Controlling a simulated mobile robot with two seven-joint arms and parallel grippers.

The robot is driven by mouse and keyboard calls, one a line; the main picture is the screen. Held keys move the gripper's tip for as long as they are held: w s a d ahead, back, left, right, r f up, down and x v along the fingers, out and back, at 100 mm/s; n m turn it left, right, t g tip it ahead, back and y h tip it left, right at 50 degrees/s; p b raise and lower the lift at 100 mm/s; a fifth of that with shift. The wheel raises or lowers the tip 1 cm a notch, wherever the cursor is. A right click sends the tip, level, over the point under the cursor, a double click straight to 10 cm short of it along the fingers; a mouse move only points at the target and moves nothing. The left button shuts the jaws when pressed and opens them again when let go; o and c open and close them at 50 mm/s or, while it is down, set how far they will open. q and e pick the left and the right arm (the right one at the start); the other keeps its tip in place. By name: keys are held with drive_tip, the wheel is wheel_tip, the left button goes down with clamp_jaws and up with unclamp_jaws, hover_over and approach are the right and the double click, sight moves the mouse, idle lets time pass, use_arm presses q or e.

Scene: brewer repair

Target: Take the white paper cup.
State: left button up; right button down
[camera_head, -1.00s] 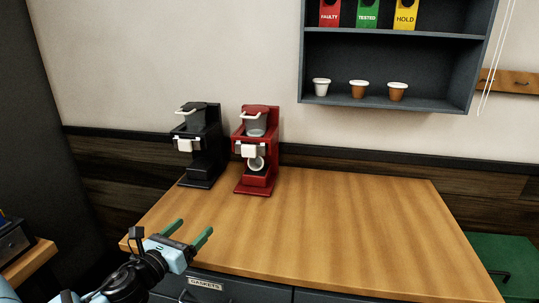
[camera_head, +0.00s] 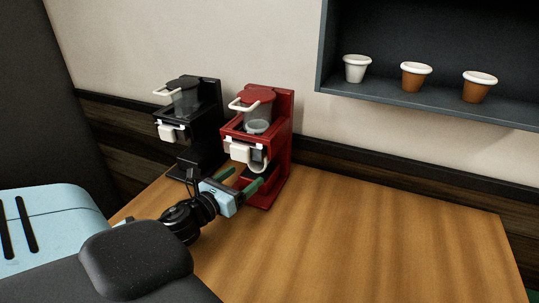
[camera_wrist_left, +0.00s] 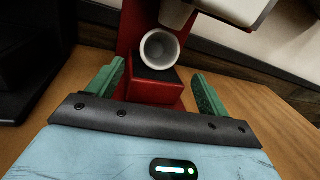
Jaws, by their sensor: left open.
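A white cup (camera_wrist_left: 160,48) is at the red brewer (camera_wrist_left: 153,92), above its base, with its round mouth facing the left wrist camera. In the head view only part of this cup (camera_head: 258,166) shows, under the brewer's front. My left gripper (camera_head: 241,181) is open, its green fingers pointing at the red brewer (camera_head: 277,150). In the left wrist view its fingers (camera_wrist_left: 158,80) stand on either side of the base, with the cup beyond and between them, not gripped. My right gripper is out of view.
A black brewer (camera_head: 200,120) stands close on the left of the red one. A wall shelf (camera_head: 440,108) holds one white cup (camera_head: 356,69) and two brown cups with white rims. The wooden counter (camera_head: 370,230) is clear on the right.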

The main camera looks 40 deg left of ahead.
sight(258, 168)
use_arm(q)
drive_tip(key=shift+w+r, duration=0.1)
drive_tip(key=shift+w, duration=0.6)
drive_tip(key=shift+w+a+p, duration=0.2)
drive_tip(key=shift+w, duration=1.35)
drive_tip(key=shift+w+a+p, duration=0.15)
drive_tip(key=shift+w+a, duration=0.05)
drive_tip(key=shift+w, duration=1.3)
drive_tip(key=shift+c, duration=0.5)
drive_tip(key=c, duration=0.9)
